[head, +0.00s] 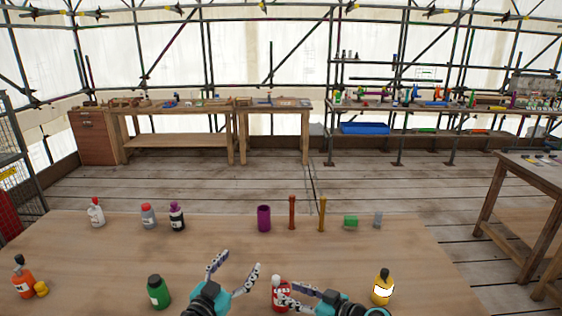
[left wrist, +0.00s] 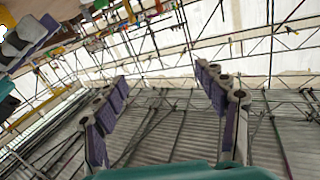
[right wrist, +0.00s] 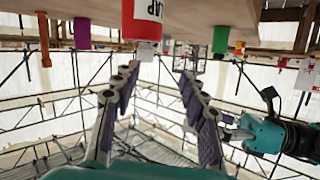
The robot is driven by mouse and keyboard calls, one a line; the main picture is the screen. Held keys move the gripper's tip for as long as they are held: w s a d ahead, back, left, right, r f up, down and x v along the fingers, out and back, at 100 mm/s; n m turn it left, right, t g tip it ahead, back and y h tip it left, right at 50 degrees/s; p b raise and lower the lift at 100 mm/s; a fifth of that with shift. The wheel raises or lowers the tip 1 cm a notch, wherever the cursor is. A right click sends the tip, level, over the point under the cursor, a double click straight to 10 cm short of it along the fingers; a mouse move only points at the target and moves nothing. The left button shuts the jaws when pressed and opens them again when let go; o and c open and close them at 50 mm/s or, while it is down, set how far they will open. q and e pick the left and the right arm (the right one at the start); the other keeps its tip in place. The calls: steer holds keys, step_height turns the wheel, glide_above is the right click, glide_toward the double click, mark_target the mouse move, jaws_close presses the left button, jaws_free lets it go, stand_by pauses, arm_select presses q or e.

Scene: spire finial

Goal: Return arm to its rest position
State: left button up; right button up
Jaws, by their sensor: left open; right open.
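My left gripper (head: 238,263) is open and empty above the near middle of the table, fingers pointing up and away. In the left wrist view its spread fingers (left wrist: 160,75) have only scaffolding and roof behind them. My right gripper (head: 283,295) is open at the near edge, fingers pointing left. It overlaps a red bottle (head: 277,281) in the head view. In the right wrist view the red bottle (right wrist: 142,18) appears beyond the open fingers (right wrist: 158,72), with nothing held between them. Whether a finger touches the bottle I cannot tell.
A green bottle (head: 158,292) and a yellow bottle (head: 382,288) stand near the grippers. Further back stand a purple cylinder (head: 264,218), a red-brown post (head: 292,212), an ochre post (head: 323,214) and a green block (head: 350,221). The middle of the wooden table (head: 330,256) is clear.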

arm_select(q)
steer(key=s+a+r+n+t+y, duration=0.1)
steer(key=a+r+n+t+y, duration=0.1)
steer(key=a+r+n+y, duration=0.35)
steer(key=s+a+f+n+g+y, duration=0.2)
steer(key=s+a+f+g+y, duration=0.1)
steer(key=s+a+y, duration=0.4)
steer(key=s+d+f+m+g+h, duration=0.1)
steer(key=s+d+f+g+h, duration=0.2)
steer(key=s, duration=0.4)
steer(key=s+d+f+g+h, duration=0.3)
steer(key=s+f+g, duration=0.2)
steer(key=s+f, duration=0.3)
steer(key=shift+f+m, duration=0.15)
steer(key=shift+m, duration=0.2)
arm_select(e)
steer(key=s+d+m+g+h, duration=0.1)
steer(key=s+d+m+h, duration=0.3)
steer(key=s+d, duration=0.3)
steer(key=s+d+r+m+g+h, duration=0.1)
steer(key=s+d+m+h, duration=0.3)
steer(key=s, duration=1)
steer(key=d+h, duration=0.3)
steer(key=shift+s+d, duration=0.2)
steer(key=shift+s, duration=0.15)
